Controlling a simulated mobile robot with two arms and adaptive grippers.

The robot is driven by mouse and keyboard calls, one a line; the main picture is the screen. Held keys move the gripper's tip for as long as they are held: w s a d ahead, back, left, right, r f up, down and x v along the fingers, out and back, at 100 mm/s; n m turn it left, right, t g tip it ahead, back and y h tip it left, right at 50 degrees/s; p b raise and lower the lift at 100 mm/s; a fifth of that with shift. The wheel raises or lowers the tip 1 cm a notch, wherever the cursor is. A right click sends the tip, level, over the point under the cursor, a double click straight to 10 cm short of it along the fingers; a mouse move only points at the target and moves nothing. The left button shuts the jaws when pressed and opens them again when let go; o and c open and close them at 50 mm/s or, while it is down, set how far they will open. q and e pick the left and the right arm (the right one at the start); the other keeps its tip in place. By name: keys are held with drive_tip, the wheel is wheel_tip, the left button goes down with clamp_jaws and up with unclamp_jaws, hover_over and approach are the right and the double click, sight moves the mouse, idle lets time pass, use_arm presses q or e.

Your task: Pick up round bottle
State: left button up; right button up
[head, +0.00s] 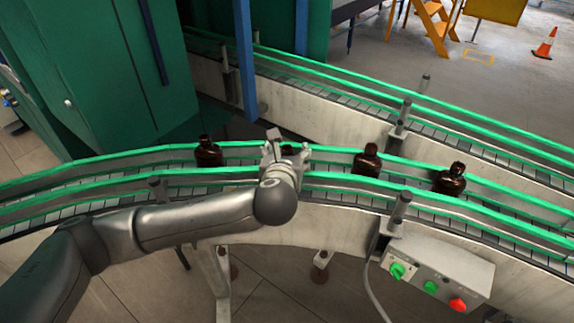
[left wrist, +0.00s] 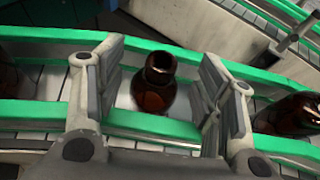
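A dark amber bottle (left wrist: 154,92) with an open round neck stands upright on the conveyor in the left wrist view. My left gripper (left wrist: 160,95) is open, with one finger on each side of this bottle and visible gaps to it. In the head view the left gripper (head: 287,152) is over the near conveyor and hides most of that bottle. Similar dark bottles stand on the belt to its left (head: 208,153) and right (head: 366,161), with another farther right (head: 450,180). My right gripper is not in view.
Green rails (head: 120,190) line both sides of the near conveyor. The rail passes close to the fingers in the left wrist view. A neighbouring bottle (left wrist: 288,115) stands just beyond the right finger. A control box (head: 438,273) with buttons hangs at the front right.

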use_arm(q)
drive_tip(key=c, duration=1.2)
drive_tip(key=shift+r, duration=0.15)
